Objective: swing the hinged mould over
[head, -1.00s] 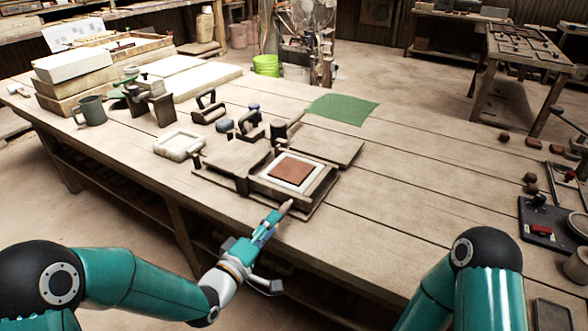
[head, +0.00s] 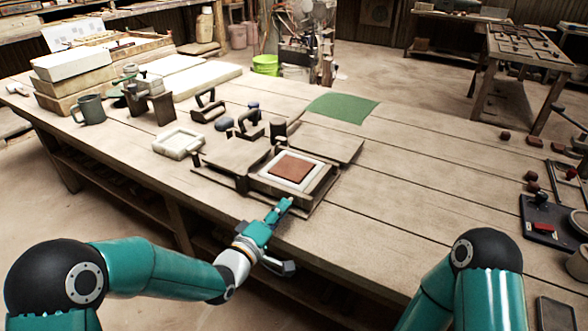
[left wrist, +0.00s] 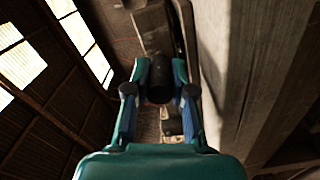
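The hinged mould stands at the table's front edge. It has a wooden tray (head: 265,189) with a white frame (head: 314,183) around a brown tile (head: 291,169), and a flat wooden flap (head: 236,156) to its left. My left gripper (head: 287,203) is at the mould's front edge, pointing toward it. In the left wrist view, a dark round handle-like piece (left wrist: 160,85) is between the fingers and nearly fills the gap. I cannot tell whether the fingers press on it. My right gripper is out of view; only part of that arm shows.
A white square frame (head: 180,143) lies left of the mould. Dark-handled tools (head: 208,108) and a dark cylinder (head: 278,130) stand behind it. A wooden board (head: 325,141) and a green cloth (head: 341,108) lie beyond.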

